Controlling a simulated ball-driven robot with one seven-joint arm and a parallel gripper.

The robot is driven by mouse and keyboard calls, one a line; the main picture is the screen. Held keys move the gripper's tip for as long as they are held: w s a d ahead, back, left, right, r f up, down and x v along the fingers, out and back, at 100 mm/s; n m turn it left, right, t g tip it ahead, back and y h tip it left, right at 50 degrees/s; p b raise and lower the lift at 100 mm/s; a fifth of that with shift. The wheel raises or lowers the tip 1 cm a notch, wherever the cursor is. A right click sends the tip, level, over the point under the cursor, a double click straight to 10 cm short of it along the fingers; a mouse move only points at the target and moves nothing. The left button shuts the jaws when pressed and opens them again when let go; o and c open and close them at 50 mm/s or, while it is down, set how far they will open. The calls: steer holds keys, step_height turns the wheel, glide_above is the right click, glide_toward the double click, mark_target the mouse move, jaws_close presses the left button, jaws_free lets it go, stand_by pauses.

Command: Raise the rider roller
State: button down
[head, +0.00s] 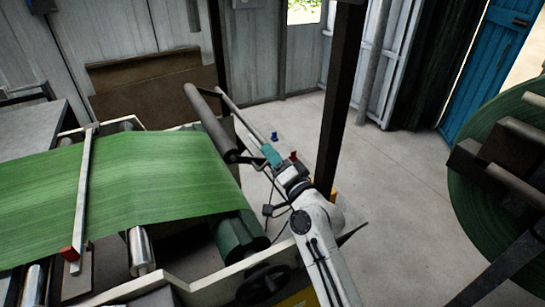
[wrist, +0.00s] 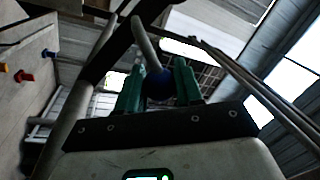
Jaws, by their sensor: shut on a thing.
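A dark grey roller (head: 209,120), which looks like the rider roller, lies across the far right end of the green web. A dark arm bracket joins its near end; I cannot tell whether it touches the web. My gripper (head: 270,155), with teal fingers, is beside that near end. In the wrist view my gripper (wrist: 160,88) is shut on a dark blue ball knob (wrist: 158,87). The knob is at the end of a curved grey handle (wrist: 145,42). In the head view my fingers hide the knob.
The green web (head: 110,175) runs over the machine at the left. A dark post (head: 342,95) stands just behind my arm. A large green roll (head: 480,185) is at the right. Small blue (head: 274,137) and red (head: 293,156) knobs show near my gripper. Open floor lies beyond the post.

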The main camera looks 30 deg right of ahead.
steer(key=c, duration=1.1)
jaws_free()
steer(key=shift+d+r, duration=0.25)
steer(key=shift+r, duration=0.1)
steer(key=o, duration=0.3)
steer(key=shift+f, duration=0.15)
steer(key=shift+a+f, duration=0.1)
steer(key=b+v, duration=0.2)
steer(key=v, duration=0.8)
steer(key=shift+s+b, duration=0.35)
steer(key=shift+s, duration=0.05)
